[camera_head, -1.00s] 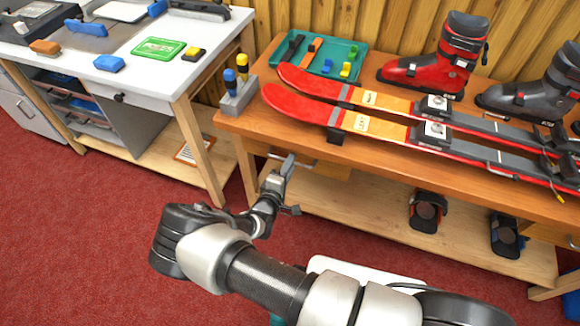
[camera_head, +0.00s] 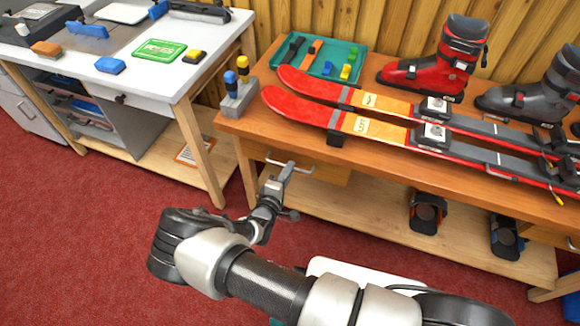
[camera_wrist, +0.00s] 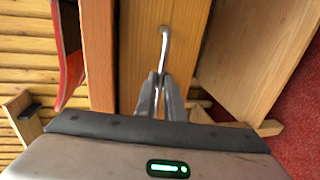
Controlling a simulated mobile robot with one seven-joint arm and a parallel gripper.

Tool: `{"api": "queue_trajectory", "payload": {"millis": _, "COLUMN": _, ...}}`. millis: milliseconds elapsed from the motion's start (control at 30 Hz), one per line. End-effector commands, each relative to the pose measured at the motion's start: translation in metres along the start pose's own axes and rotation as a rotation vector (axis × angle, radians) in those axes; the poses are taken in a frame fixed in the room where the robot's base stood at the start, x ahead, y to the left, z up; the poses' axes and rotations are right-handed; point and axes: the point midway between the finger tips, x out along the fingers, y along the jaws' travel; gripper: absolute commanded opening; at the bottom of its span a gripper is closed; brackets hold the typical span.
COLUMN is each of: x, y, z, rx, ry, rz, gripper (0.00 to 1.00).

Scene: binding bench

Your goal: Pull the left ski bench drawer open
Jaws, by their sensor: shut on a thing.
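The left ski bench drawer (camera_head: 330,176) is a light wooden front under the left end of the bench top. Its metal bar handle (camera_head: 304,170) stands out from the front. The handle (camera_wrist: 164,42) also shows in the wrist view, running down between my fingers. My gripper (camera_head: 285,172) is shut on the handle near its middle; the fingers (camera_wrist: 160,85) show on both sides of the bar in the wrist view. My arm and gripper hide part of the drawer front. I cannot tell clearly how far the drawer stands out.
The ski bench (camera_head: 228,122) carries red and orange skis (camera_head: 300,105), boots (camera_head: 430,72), a green tray (camera_head: 345,50) and a tool holder (camera_head: 238,100). Bindings (camera_head: 427,212) lie on its lower shelf. A white-topped table (camera_head: 150,85) stands left. Red floor is free before the bench.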

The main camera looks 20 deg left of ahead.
Motion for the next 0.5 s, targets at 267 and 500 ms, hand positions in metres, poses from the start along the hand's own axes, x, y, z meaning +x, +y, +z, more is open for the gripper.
{"api": "queue_trajectory", "payload": {"millis": 267, "x": -0.06, "y": -0.009, "z": 0.0, "rx": -0.001, "ry": 0.001, "rz": -0.003, "gripper": 0.0}}
{"api": "queue_trajectory", "payload": {"millis": 500, "x": -0.123, "y": -0.024, "z": 0.0, "rx": -0.001, "ry": 0.002, "rz": -0.002, "gripper": 0.0}}
